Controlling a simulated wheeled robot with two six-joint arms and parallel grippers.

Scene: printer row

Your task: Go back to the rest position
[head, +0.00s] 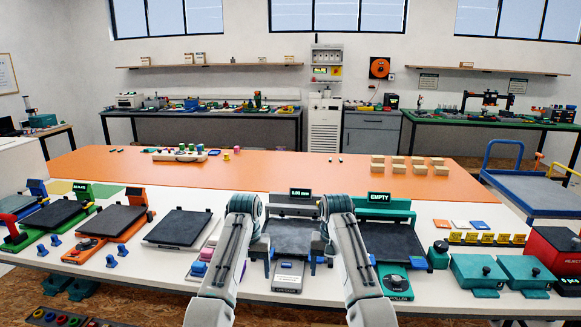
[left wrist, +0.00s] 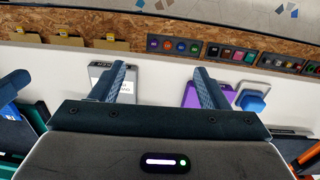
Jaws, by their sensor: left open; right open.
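My left gripper (head: 258,263) hangs beyond my left forearm, beside the grey front panel (head: 288,277) of the device with the "0.00 mm" display (head: 300,192). In the left wrist view my left gripper (left wrist: 162,88) has its two fingers apart with nothing between them, over white table top. My right gripper (head: 321,262) is small and partly hidden by my right forearm, on the other side of that panel. It is open, and I see nothing held in it. Both forearms reach forward over the table.
The white table (head: 130,277) carries dark-plated devices, green boxes (head: 478,271) and a red reject bin (head: 552,252). Behind is an orange table top (head: 290,172); a blue cart (head: 540,192) stands right.

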